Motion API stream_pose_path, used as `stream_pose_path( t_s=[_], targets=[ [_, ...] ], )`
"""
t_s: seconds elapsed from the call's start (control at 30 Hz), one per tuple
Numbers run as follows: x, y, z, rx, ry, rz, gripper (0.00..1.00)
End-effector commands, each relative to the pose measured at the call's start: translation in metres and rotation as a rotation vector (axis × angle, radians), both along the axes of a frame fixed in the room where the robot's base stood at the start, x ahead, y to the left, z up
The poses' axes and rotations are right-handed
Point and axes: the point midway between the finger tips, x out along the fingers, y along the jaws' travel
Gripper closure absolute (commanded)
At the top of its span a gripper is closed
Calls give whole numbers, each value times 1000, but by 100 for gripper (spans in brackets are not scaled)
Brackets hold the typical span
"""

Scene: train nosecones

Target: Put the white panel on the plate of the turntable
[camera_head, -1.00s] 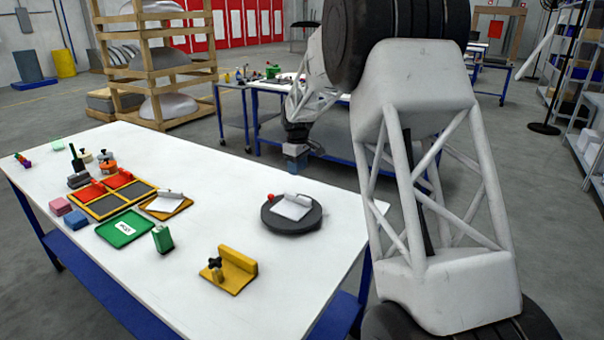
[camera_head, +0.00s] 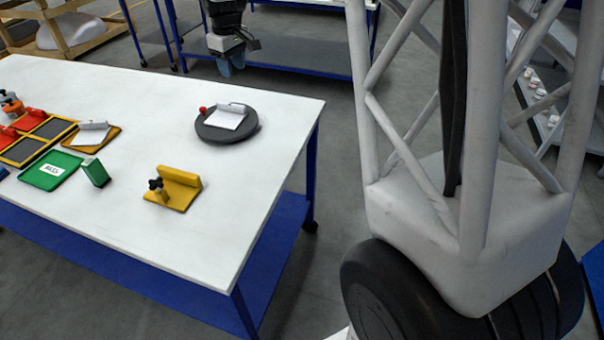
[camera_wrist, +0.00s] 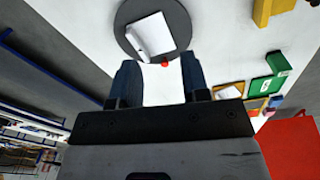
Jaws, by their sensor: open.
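The turntable is a round dark plate (camera_head: 213,133) near the table's far right corner, with a small red knob (camera_head: 202,109) at its rim. A white panel (camera_head: 226,119) with a rolled, raised edge lies on the plate. It shows in the wrist view too (camera_wrist: 152,34), lying flat within the plate's outline (camera_wrist: 183,18). A similar white piece (camera_head: 91,134) lies on an orange tray (camera_head: 112,134) further left. My gripper (camera_head: 228,66) hangs beyond the table's far edge, apart from the turntable. Its two fingers (camera_wrist: 160,86) are spread with nothing between them.
A yellow angled block with a black knob (camera_head: 175,188) stands in front of the turntable. A green tray (camera_head: 51,171), a green block (camera_head: 95,172) and a black-and-yellow divided tray (camera_head: 30,140) are at left. The table top between is clear.

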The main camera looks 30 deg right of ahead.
Motion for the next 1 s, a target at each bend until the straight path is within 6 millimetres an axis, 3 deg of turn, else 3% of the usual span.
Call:
stream_pose_path(
  t_s=[0.23, 0.5, 1.0],
  targets=[
    [-72, 3, 25, 6, -31, -90, 58],
    [-149, 5, 39, 15, -58, -188, 58],
    [-292, 9, 37, 39, -112, -371, 58]
  ],
)
